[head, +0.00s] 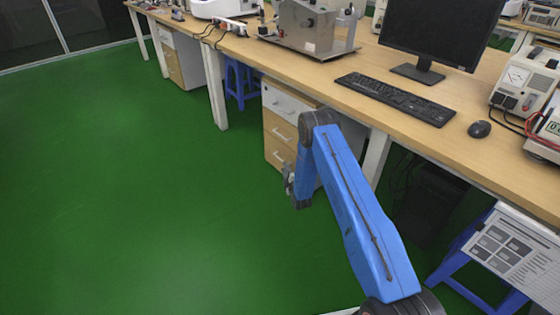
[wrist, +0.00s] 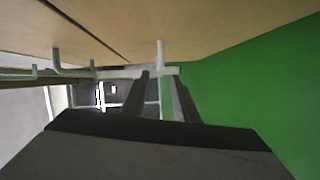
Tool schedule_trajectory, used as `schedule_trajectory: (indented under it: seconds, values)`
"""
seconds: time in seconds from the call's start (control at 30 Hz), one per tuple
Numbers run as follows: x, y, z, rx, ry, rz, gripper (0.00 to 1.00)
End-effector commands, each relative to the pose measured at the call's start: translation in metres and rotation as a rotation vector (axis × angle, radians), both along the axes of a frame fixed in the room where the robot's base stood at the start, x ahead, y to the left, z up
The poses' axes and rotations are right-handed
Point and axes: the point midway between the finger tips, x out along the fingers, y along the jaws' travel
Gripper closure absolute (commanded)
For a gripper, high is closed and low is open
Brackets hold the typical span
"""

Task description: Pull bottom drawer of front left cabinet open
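The wooden cabinet (head: 290,88) stands under the bench near the picture's middle, with a pale top drawer (head: 289,105) and wood-faced drawers below. Its bottom drawer (head: 272,153) looks flush with the front; my arm covers part of it. My gripper (head: 288,180) is low in front of that drawer. In the wrist view, wooden drawer fronts fill the top, and a pale bar handle (wrist: 160,55) sticks out from one. My gripper's dark fingers (wrist: 161,73) are apart, with their tips at the bar. I cannot tell whether they touch it.
The bench top (head: 350,105) above carries a keyboard (head: 395,97), a monitor (head: 440,30) and instruments. A bench leg (head: 376,157) stands right of the cabinet. A blue stool (head: 490,260) is at the lower right. The green floor (head: 130,190) on the left is clear.

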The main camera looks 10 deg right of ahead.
Motion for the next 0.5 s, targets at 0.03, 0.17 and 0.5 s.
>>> schedule_trajectory:
  seconds: [0.03,0.17,0.5]
  values:
    - [0.009,0.001,0.000,0.000,-0.002,0.001,0.73]
    - [0.032,0.005,-0.002,0.000,-0.003,0.000,0.73]
    - [0.081,0.011,-0.006,0.000,0.000,0.000,0.73]
